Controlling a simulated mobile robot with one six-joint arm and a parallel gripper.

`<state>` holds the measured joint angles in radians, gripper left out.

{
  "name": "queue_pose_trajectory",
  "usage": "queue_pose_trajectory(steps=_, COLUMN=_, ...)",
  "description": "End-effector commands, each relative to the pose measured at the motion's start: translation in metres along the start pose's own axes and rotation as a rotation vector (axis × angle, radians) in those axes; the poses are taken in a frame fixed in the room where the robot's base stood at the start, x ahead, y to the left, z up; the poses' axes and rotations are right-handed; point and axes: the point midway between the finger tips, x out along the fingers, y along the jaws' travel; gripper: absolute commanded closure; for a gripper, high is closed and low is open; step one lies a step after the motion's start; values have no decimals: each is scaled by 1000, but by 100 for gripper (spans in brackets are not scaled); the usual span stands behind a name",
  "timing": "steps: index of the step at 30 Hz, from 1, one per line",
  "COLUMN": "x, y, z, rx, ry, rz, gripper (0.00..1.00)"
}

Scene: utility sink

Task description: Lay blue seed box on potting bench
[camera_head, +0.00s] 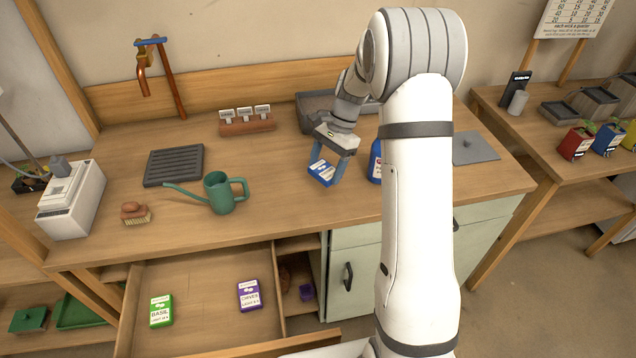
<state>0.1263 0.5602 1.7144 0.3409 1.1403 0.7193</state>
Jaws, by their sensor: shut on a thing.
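The blue seed box (321,173), with a white label area, is between the fingers of my gripper (329,165). My gripper is shut on it and points down over the middle of the wooden potting bench (285,178). The box looks tilted. I cannot tell whether its lower edge touches the bench top or hangs just above it. The gripper's fingers hide part of the box.
A green watering can (219,192) stands left of the box, and a blue bottle (375,162) is partly behind my arm. A grey tray (322,103) is behind. An open drawer (205,278) in front holds green and purple seed boxes. Bench top around the box is clear.

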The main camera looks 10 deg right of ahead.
Motion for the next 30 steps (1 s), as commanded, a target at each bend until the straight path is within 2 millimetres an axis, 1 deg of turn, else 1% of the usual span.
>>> queue_pose_trajectory(steps=1, x=7, y=-3, z=-8, rx=121, ry=5, rz=-60, gripper=53)
queue_pose_trajectory(steps=3, x=-1, y=-8, z=-8, rx=290, ry=5, rz=-131, gripper=53)
queue_pose_trajectory(steps=6, x=-12, y=-12, z=-8, rx=497, ry=5, rz=-216, gripper=53)
queue_pose_trajectory(steps=9, x=-22, y=-14, z=-6, rx=656, ry=4, rz=-280, gripper=53)
queue_pose_trajectory(steps=12, x=-29, y=-15, z=-5, rx=765, ry=3, rz=-323, gripper=53)
queue_pose_trajectory(steps=15, x=-34, y=-15, z=-4, rx=829, ry=3, rz=-346, gripper=53)
queue_pose_trajectory(steps=18, x=-32, y=-15, z=-5, rx=857, ry=2, rz=-354, gripper=53)
queue_pose_trajectory(steps=20, x=-26, y=-15, z=-8, rx=862, ry=2, rz=-354, gripper=53)
queue_pose_trajectory(steps=25, x=1, y=-15, z=-18, rx=862, ry=1, rz=-352, gripper=53)
queue_pose_trajectory(steps=30, x=16, y=-15, z=-25, rx=860, ry=3, rz=-354, gripper=53)
